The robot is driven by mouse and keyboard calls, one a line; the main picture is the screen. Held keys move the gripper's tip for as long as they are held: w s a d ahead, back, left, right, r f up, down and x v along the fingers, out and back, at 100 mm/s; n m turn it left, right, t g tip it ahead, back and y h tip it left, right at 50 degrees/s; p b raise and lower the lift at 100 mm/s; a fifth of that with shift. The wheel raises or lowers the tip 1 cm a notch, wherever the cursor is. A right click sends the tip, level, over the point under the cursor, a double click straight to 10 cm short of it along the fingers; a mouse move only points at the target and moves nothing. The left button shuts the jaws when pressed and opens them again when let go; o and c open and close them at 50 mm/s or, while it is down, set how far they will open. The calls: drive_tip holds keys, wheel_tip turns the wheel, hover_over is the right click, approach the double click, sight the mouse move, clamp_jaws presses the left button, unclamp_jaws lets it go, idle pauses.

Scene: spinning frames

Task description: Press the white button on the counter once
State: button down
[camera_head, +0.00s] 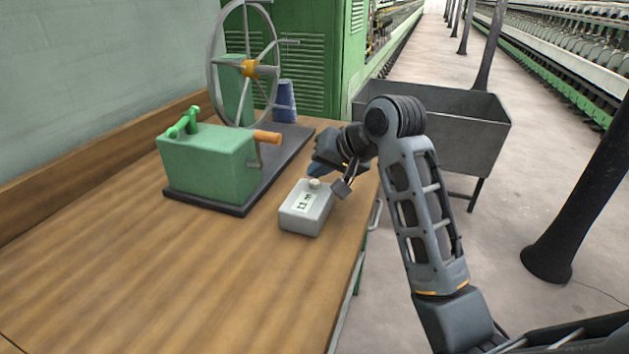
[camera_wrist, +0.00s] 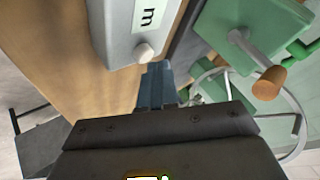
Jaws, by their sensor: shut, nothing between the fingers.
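The counter is a small light grey box (camera_head: 303,214) with a display, standing on the wooden table near its right edge. The white button (camera_head: 314,183) is a small round knob on top of the box's far end. In the wrist view the button (camera_wrist: 144,52) shows just above my fingertips, at the end of the box (camera_wrist: 120,25). My gripper (camera_head: 342,186) is shut and empty, close to the right of the button and pointing toward it. In the wrist view my gripper's fingers (camera_wrist: 155,80) lie just below the button; I cannot tell whether they touch it.
A green winding machine (camera_head: 208,165) with a large wheel (camera_head: 246,68) and an orange-handled crank (camera_head: 267,137) stands behind the box on a dark base. A blue cone (camera_head: 285,98) stands beside the wheel. A dark metal bin (camera_head: 470,130) is beyond the table. The front tabletop (camera_head: 150,280) is clear.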

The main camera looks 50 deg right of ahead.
sight(319, 183)
drive_tip(key=shift+f, duration=0.55)
idle(0.4)
drive_tip(key=shift+r, duration=0.1)
drive_tip(key=shift+r+p, duration=0.9)
drive_tip(key=shift+p, duration=0.25)
wheel_tip(319, 183, up, 5)
drive_tip(key=p, duration=0.5)
drive_tip(key=shift+p, duration=0.4)
idle(0.4)
